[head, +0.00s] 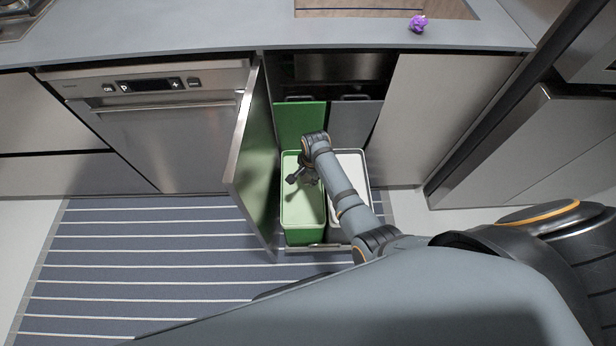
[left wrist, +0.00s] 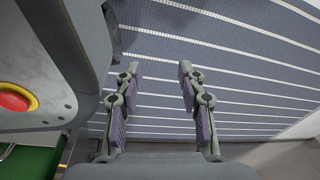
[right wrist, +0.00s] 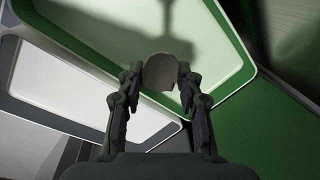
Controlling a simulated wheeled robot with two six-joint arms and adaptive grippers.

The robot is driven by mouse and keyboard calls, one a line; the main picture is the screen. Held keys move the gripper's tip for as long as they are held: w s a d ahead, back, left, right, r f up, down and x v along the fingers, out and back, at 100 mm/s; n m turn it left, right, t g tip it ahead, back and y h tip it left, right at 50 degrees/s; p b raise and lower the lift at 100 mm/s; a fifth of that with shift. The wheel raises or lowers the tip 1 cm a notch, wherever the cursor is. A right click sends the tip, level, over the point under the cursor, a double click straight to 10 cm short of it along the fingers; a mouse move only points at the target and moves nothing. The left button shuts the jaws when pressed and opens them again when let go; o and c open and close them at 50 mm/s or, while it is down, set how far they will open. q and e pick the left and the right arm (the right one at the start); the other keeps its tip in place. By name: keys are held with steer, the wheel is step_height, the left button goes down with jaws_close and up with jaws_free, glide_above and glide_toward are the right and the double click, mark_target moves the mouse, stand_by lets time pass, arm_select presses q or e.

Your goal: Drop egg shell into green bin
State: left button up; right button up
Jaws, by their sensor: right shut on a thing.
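The green bin (head: 300,220) stands in the pulled-out drawer of the open cabinet, on the left of a white-grey bin. My right gripper (head: 296,176) hangs over the green bin's opening in the head view. In the right wrist view, my right gripper (right wrist: 160,82) is shut on the egg shell (right wrist: 160,70), a pale grey-brown rounded piece. The green bin's rim and pale inside (right wrist: 110,35) show beyond and below it. The egg shell is too small to make out in the head view. My left gripper (left wrist: 155,95) is open and empty above the striped runner.
A white-grey bin (head: 351,160) stands right beside the green one. The open cabinet door (head: 240,150) rises close on the left of the bins. A purple object (head: 418,23) lies on the counter. The striped runner (head: 130,260) is clear in front of the dishwasher.

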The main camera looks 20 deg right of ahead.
steer(key=shift+f+b, duration=0.75)
steer(key=shift+f, duration=0.25)
arm_select(q)
steer(key=w, duration=0.4)
steer(key=shift+w+d+r, duration=0.1)
steer(key=shift+w+r, duration=0.05)
steer(key=shift+w, duration=0.1)
arm_select(e)
steer(key=o, duration=0.8)
steer(key=shift+o, duration=0.2)
step_height(320, 180, up, 12)
steer(key=s, duration=0.1)
steer(key=shift+s+d, duration=0.2)
steer(key=shift+d, duration=0.15)
